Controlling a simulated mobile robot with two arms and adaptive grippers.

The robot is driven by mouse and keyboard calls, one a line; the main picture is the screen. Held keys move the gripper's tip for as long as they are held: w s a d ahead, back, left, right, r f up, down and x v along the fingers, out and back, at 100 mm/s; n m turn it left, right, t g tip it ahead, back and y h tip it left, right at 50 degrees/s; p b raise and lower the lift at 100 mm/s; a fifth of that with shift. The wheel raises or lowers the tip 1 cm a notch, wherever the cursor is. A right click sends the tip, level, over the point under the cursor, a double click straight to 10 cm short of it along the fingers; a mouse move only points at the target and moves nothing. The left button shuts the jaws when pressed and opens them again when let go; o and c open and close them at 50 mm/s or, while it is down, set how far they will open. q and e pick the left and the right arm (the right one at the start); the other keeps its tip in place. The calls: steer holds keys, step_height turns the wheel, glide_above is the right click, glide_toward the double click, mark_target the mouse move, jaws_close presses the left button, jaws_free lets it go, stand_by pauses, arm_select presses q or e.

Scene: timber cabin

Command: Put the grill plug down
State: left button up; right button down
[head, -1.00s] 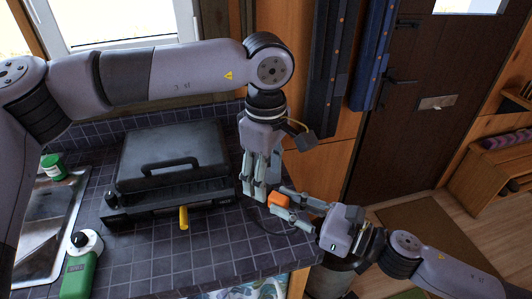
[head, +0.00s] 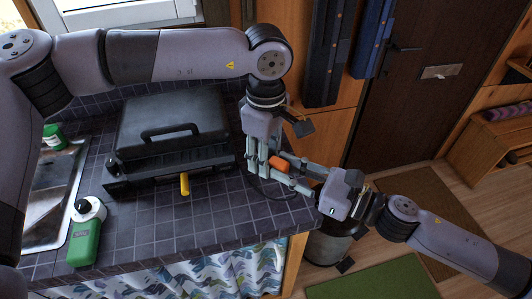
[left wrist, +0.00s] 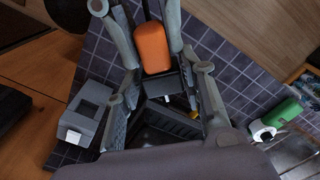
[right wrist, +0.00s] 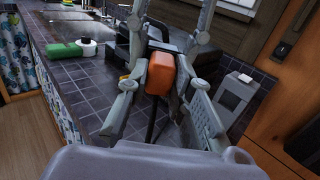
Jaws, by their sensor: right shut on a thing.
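The orange grill plug (head: 281,162) is held above the right end of the tiled counter. My right gripper (head: 284,169) is shut on it; the plug also shows between its fingertips in the right wrist view (right wrist: 159,74). A black cord hangs from it in the right wrist view (right wrist: 151,122). My left gripper (head: 261,166) points down right beside the plug. Its fingers are spread to either side in the left wrist view (left wrist: 168,95), so it looks open; I cannot tell whether it touches the plug. The black grill (head: 172,130), lid closed, stands on the counter to the left.
The dark tiled counter (head: 215,215) is clear in front of the grill. A yellow handle (head: 184,184) sticks out from the grill's front. A grey box (left wrist: 84,114) stands near the wooden wall.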

arm_select(q)
steer(key=c, duration=0.7)
steer(key=shift+c, duration=0.4)
arm_select(e)
steer(key=c, duration=1.3)
jaws_free()
steer(key=shift+c, duration=0.2)
steer(key=shift+d, duration=0.1)
